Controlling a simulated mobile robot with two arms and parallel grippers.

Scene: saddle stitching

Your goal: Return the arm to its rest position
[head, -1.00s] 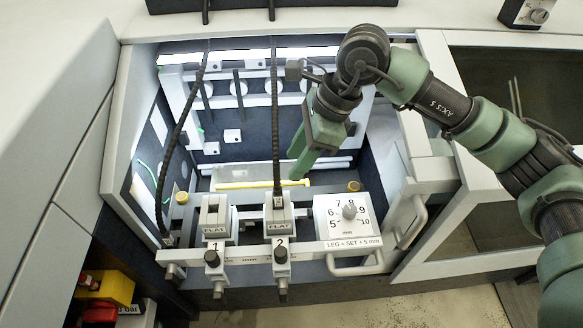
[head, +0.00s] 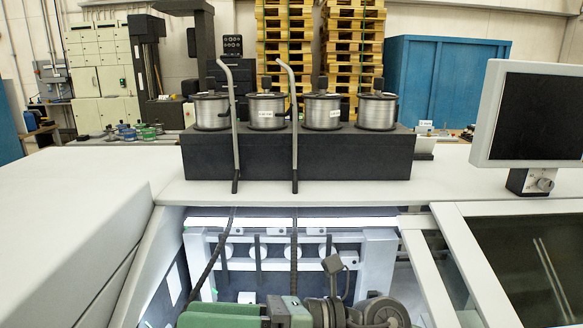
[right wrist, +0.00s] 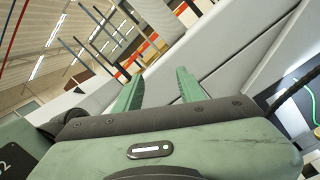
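My right arm shows at the bottom of the head view, with its green right gripper (head: 192,318) lying sideways and turned to the left. It is in front of the lit machine bay (head: 262,266), and the frame's lower edge cuts it off. In the right wrist view, the two green fingers of the right gripper (right wrist: 158,88) stand apart with nothing between them. My left arm and left gripper are in neither view.
A dark block with several wire spools (head: 266,111) stands on the white machine top (head: 420,188). A monitor (head: 528,115) is at the right. Two dark cables (head: 294,245) run down into the bay. Pallets (head: 354,48) and blue cabinets (head: 435,78) stand behind.

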